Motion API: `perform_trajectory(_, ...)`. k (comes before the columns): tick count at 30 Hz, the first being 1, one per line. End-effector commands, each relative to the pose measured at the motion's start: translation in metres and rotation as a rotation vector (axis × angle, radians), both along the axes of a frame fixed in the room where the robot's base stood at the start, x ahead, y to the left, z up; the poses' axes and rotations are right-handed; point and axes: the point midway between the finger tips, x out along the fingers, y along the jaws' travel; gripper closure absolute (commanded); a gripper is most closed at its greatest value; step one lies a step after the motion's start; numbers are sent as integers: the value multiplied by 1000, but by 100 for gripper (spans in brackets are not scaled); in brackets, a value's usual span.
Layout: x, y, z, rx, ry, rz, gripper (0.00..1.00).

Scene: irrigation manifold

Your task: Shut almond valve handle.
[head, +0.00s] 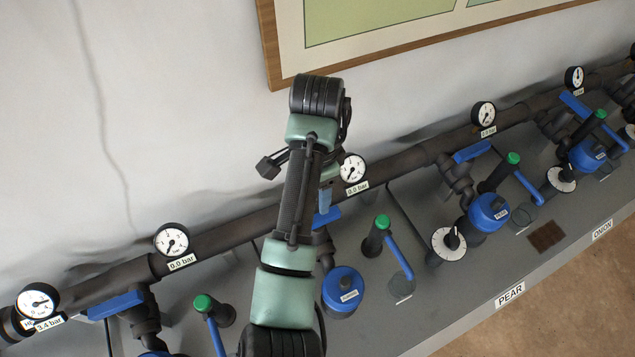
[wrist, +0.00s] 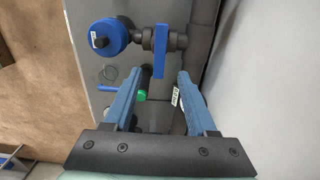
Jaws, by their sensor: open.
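A blue valve handle (head: 328,216) sits on the branch below the 0.0 bar gauge in the head view, partly behind my arm. The cap tag beside it is too small to read surely as almond. In the wrist view this handle (wrist: 160,52) lies crosswise to its short branch and parallel to the main pipe. My gripper (wrist: 167,76) is open, its two blue fingers apart with nothing between them. The handle is just beyond the fingertips in that picture; I see no contact. In the head view my gripper (head: 325,198) is mostly hidden by my arm.
A blue filter cap (wrist: 103,38) and a green-topped post (wrist: 141,95) stand close by. The main pipe (wrist: 203,55) runs along the wall. Similar stations with blue handles (head: 472,152) (head: 116,305) stand on both sides. PEAR (head: 510,296) and ONION (head: 602,230) signs mark the bench edge.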

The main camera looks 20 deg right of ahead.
Motion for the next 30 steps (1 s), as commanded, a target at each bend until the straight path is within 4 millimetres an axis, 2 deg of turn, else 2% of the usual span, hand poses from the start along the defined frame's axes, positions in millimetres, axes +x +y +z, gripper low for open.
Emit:
perform_trajectory(3, 1, 0, 24, 0, -3, -1, 43)
perform_trajectory(6, 0, 0, 31, 0, 0, 1, 43)
perform_trajectory(20, 0, 0, 34, 0, 1, 0, 43)
perform_trajectory(30, 0, 0, 55, -1, 1, 0, 43)
